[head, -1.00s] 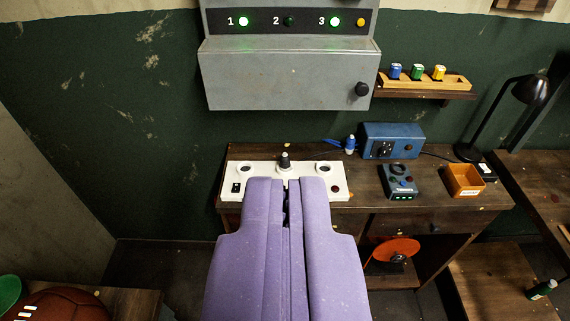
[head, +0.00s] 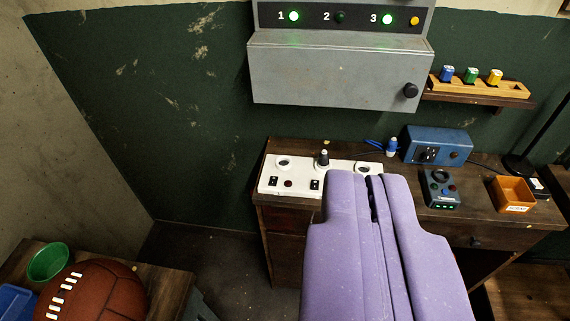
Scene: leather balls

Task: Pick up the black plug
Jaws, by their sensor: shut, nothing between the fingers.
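A small black plug (head: 322,158) stands upright at the back middle of a white panel (head: 270,192) on the wooden desk. My purple gripper (head: 368,180) reaches in from the lower right, with its fingers together and nothing held. Its tips show to the right of the plug and in front of the panel's right end, hiding part of it. In the picture the plug is clear of the fingers. I cannot tell how far the tips are from the panel in depth.
A grey cabinet (head: 335,72) hangs above the desk. A blue box (head: 435,146), a dark control box (head: 441,190) and an orange tray (head: 514,195) stand right of my gripper. A brown ball (head: 98,292) and green bowl (head: 48,262) are at lower left.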

